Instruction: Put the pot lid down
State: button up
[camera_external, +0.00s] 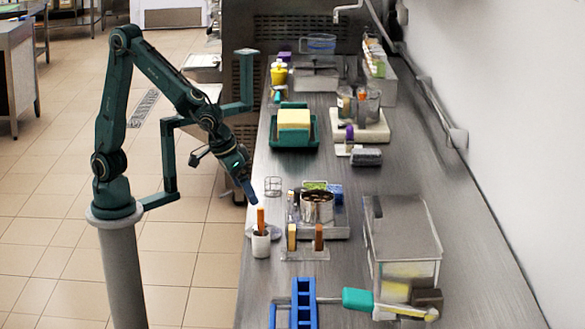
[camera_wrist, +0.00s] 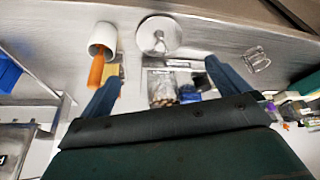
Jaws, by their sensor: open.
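The pot lid, a round metal disc with a knob, lies flat on the steel counter in the wrist view (camera_wrist: 158,36). In the external view the lid (camera_external: 277,233) is partly hidden by a white cup. My gripper (camera_external: 252,193) is open and empty, above the counter edge near the cup and lid. In the wrist view its fingers (camera_wrist: 162,76) are spread apart, and the lid lies beyond the gap between them, not touching either. The metal pot (camera_external: 318,212) stands uncovered on a tray right of the lid, with brown contents showing.
The white cup (camera_external: 261,245) holds an orange-handled tool beside the lid. Brown and yellow blocks (camera_external: 305,238) stand in a holder in front of the pot. A large steel box (camera_external: 402,240) and a blue rack (camera_external: 304,303) occupy the near counter.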

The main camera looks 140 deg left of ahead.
jog(key=shift+d+r, duration=0.1)
jog(key=s+d+r+m+t+h, duration=0.2)
jog(key=s+d+r+m, duration=0.2)
jog(key=s+d, duration=0.5)
jog(key=s+d+r+m+t+h, duration=0.1)
jog(key=s+d+r+m+h, duration=0.1)
jog(key=s+d+r+m, duration=0.3)
jog(key=s+d+m, duration=0.4)
jog(key=shift+t, duration=0.4)
